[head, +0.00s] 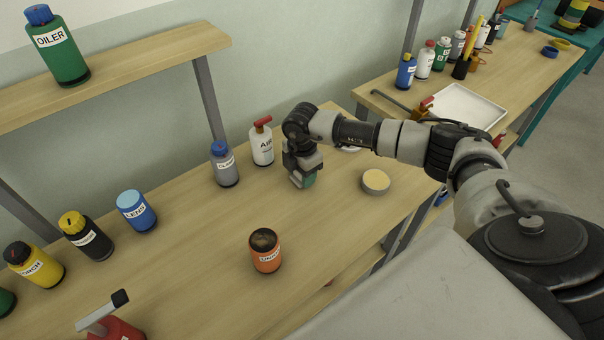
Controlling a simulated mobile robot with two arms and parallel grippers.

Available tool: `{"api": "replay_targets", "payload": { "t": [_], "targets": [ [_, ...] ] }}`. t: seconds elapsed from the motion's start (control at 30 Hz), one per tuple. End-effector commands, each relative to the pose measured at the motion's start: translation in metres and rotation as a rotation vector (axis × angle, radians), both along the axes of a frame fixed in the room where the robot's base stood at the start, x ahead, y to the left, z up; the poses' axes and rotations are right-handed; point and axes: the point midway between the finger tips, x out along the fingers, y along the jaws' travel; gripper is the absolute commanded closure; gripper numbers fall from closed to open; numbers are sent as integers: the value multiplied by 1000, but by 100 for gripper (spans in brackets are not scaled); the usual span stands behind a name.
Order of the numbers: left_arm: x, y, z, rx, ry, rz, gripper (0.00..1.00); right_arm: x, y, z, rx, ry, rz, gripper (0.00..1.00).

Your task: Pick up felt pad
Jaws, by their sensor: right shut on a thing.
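My right gripper (302,180) points down over the wooden bench, near its back edge. It is shut on a small green thing that looks like the felt pad (309,181). Only a bit of the pad shows below the fingers, and the rest is hidden by them. I cannot tell whether the pad touches the bench top. My left gripper is not in view.
A white air bottle (262,147) and a grey bottle (224,168) stand left of my right gripper. A round tin (376,182) is to its right. An orange can (265,252) stands nearer. Several bottles line the bench's left side. The middle-left bench is clear.

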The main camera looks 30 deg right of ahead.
Motion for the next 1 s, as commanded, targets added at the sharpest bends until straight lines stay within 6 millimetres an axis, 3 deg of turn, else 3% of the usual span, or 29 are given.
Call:
{"api": "replay_targets", "payload": {
  "t": [0.23, 0.7, 1.0],
  "targets": [
    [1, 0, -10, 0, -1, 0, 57, 1, 0, 35, 1, -7, 2, 76],
    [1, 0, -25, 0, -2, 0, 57, -92, -6, 89, -2, -2, 1, 76],
    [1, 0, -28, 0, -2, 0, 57, -116, -7, 105, -1, 0, 1, 76]
  ]
}}
